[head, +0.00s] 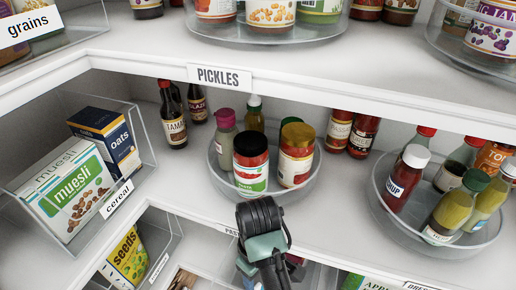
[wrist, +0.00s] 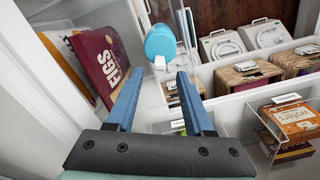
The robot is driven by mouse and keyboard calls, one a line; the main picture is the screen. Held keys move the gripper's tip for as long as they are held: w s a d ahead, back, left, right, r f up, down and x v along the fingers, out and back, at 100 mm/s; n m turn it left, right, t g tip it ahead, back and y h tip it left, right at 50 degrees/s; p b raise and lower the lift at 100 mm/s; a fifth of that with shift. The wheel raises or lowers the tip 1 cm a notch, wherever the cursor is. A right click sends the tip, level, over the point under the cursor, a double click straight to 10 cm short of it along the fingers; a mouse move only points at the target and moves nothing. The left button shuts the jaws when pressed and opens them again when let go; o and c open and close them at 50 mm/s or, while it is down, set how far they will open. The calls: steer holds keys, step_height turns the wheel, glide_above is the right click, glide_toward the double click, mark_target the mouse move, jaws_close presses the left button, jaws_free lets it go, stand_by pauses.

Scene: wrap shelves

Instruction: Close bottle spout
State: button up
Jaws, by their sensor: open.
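In the wrist view, a light blue rounded object (wrist: 160,42) with a small white part below it shows just beyond the fingertips. It may be the bottle with the spout, but I cannot tell whether a spout is open. My gripper (wrist: 161,76) has two blue fingers spread apart with nothing between them. The blue object appears in line with the gap, apart from the fingers. In the head view, my dark and teal arm is at the bottom centre, and the fingers are hidden. No spout can be made out on the bottles there.
A round clear tray (head: 214,168) of jars and bottles stands behind my arm; another tray (head: 385,207) is at right. A cereal bin (head: 142,140) is at left. In the wrist view, a FIGS package (wrist: 103,65) stands left, and bins of packages (wrist: 250,75) lie right.

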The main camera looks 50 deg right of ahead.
steer(key=shift+f+p, duration=0.5)
steer(key=shift+f, duration=0.3)
steer(key=shift+f+p, duration=0.35)
steer(key=shift+f, duration=1.65)
jaws_close()
